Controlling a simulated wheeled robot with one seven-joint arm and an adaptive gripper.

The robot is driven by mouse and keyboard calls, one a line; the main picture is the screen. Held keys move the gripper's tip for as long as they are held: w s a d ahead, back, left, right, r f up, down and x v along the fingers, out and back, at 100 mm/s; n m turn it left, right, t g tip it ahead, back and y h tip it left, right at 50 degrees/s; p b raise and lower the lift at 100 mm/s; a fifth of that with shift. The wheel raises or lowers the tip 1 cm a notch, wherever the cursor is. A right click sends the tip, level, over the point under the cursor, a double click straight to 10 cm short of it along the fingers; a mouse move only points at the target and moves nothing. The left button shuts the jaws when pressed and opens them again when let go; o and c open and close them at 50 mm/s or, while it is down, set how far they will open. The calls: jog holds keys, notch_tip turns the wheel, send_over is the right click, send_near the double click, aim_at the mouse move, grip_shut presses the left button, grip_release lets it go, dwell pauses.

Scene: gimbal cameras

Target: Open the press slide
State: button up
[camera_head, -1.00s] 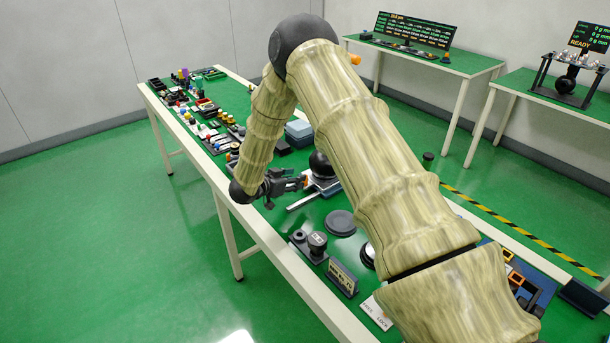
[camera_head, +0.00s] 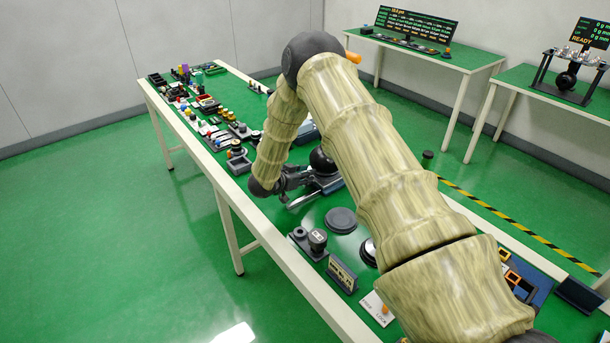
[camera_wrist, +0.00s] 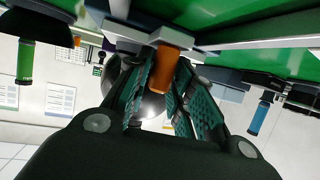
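The press, with a black ball-shaped part (camera_head: 322,160) and a light grey rail (camera_head: 303,200) at its front, stands on the long green table. My gripper (camera_head: 288,181) is at the press's near left side, low over the table. In the wrist view an orange handle (camera_wrist: 166,62) hangs from a pale block (camera_wrist: 135,36). The two ribbed fingers of my gripper (camera_wrist: 168,75) lie on either side of this handle. I cannot tell whether they press on it. In the head view the handle is hidden by the gripper, and my arm covers part of the press.
Several small parts crowd the table's far end. Two other green tables stand at the back right.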

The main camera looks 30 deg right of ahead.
grip_shut()
jog(key=a, duration=0.4)
jog(key=a+b, duration=0.1)
jog(key=a, duration=0.4)
jog(key=s+a, duration=0.1)
jog(key=a, duration=0.4)
jog(key=shift+a, duration=0.2)
jog(key=o, duration=0.6)
grip_release()
jog(key=shift+a, duration=0.2)
jog(key=shift+s+d, duration=0.1)
jog(key=shift+d, duration=0.15)
jog(key=v, duration=1.2)
jog(key=shift+a+f, duration=0.1)
jog(key=shift+f, duration=0.05)
